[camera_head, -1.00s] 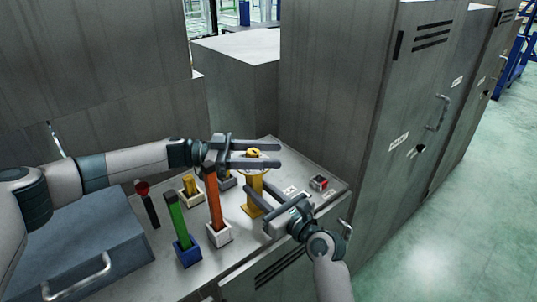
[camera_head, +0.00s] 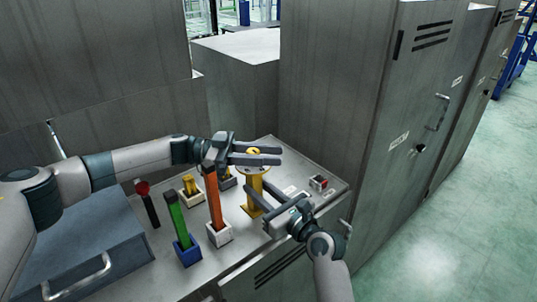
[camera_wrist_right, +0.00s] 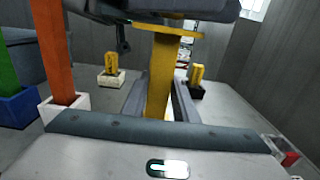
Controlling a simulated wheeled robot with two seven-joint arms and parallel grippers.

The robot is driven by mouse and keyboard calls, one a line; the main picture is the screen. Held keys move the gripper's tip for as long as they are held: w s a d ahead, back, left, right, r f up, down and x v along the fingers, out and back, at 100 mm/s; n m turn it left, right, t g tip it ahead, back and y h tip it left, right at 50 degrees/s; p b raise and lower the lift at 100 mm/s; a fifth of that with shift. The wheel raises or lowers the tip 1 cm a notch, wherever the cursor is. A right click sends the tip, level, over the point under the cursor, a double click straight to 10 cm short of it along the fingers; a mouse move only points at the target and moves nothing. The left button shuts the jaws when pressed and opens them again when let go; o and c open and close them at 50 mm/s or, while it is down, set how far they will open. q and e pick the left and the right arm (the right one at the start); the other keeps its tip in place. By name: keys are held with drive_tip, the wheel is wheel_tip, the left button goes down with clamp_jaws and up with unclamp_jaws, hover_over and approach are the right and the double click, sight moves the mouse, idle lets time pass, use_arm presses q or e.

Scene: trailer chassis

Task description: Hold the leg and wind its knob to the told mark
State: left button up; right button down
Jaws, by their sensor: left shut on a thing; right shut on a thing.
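The yellow leg (camera_head: 251,198) stands upright on the grey bench top, with a round plate at its top. The knob (camera_head: 253,151) shows as a small yellow and dark piece above that plate, partly hidden by my left fingers. My left gripper (camera_head: 280,155) reaches in from the left and is shut on the knob, its fingers lying level to either side. My right gripper (camera_head: 258,196) is shut on the leg's post, below the plate. In the right wrist view the leg (camera_wrist_right: 160,80) stands between my right fingers. I cannot read any mark on the knob.
An orange bar (camera_head: 212,195) in a white block and a green bar (camera_head: 177,220) in a blue block stand left of the leg. Yellow pieces in small sockets (camera_head: 190,187) sit behind. A red-button box (camera_head: 318,182) is at right. A blue-grey case (camera_head: 80,245) lies at left.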

use_arm(q)
drive_tip(key=o, duration=1.1)
drive_tip(key=shift+c, duration=0.2)
drive_tip(key=shift+a, duration=0.15)
drive_tip(key=w+a, duration=0.2)
drive_tip(key=a, duration=0.9)
drive_tip(key=shift+a, duration=0.35)
use_arm(e)
drive_tip(key=c, duration=1.1)
unclamp_jaws()
